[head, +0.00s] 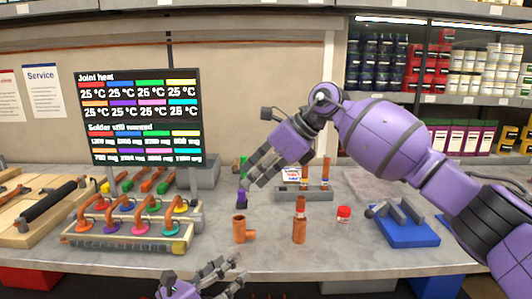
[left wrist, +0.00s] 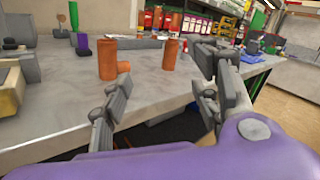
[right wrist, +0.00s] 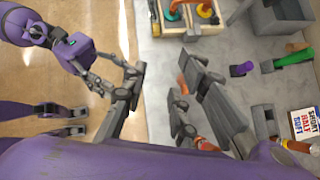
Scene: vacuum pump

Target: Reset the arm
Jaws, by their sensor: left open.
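My left gripper (head: 225,272) is low at the table's front edge in the head view. In the left wrist view its fingers (left wrist: 160,95) are spread with nothing between them. My right gripper (head: 253,178) hangs above the middle of the table, pointing down and left. In the right wrist view its fingers (right wrist: 158,90) are apart and empty. The purple right arm (head: 385,135) reaches in from the right. Part of the left arm (right wrist: 45,30) shows at upper left in the right wrist view.
A copper tee (head: 240,232) and an upright copper pipe (head: 299,228) stand near the front edge. A red-capped jar (head: 344,214) and a blue-based fixture (head: 405,233) are to the right. A rack with orange-handled pieces (head: 128,238) stands left. A grey block (head: 304,194) stands behind.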

